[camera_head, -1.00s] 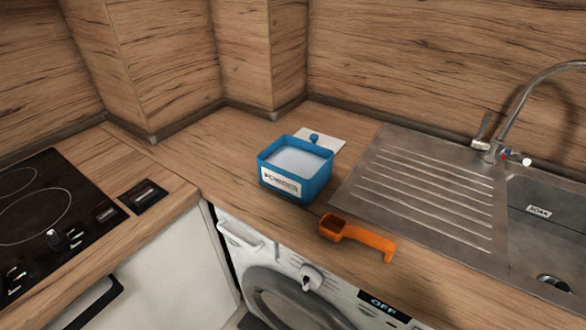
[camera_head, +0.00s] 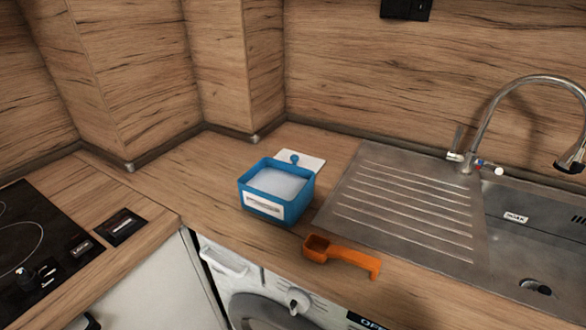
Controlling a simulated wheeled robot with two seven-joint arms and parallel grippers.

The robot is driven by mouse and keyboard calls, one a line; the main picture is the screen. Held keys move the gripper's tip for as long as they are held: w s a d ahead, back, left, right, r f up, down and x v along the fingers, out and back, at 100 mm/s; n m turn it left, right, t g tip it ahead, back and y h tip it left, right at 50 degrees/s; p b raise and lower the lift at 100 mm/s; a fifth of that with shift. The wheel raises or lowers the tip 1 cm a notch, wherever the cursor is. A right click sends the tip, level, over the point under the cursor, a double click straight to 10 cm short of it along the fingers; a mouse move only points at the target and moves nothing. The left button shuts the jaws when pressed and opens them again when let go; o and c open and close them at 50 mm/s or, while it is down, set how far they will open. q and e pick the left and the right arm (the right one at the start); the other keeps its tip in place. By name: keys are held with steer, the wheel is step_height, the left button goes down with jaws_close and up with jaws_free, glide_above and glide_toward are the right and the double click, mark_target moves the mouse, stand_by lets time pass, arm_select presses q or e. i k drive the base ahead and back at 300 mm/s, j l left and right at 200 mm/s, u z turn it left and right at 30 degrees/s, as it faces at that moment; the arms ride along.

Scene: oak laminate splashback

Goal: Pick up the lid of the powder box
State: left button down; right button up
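The blue powder box (camera_head: 266,206) stands open on the wooden worktop, left of the sink's drainboard. White powder (camera_head: 277,183) fills it to near the rim. A white flat lid (camera_head: 309,161) with a blue knob (camera_head: 295,159) lies on the worktop just behind the box. The box's back wall hides part of the lid's near side. Neither of my grippers shows in the head view.
An orange scoop (camera_head: 341,256) lies in front of the box near the worktop's front edge. The steel sink with drainboard (camera_head: 400,205) and tap (camera_head: 490,110) is to the right. A black hob (camera_head: 45,250) is at left. A washing machine (camera_head: 250,290) stands below.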

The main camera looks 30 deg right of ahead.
mark_target(314, 164)
steer(key=i+j, duration=0.15)
steer(key=j, duration=0.2)
steer(key=i+j+z, duration=0.1)
steer(key=j, duration=0.25)
steer(key=i+j, duration=0.2)
steer(key=j, duration=0.2)
steer(key=z, duration=0.05)
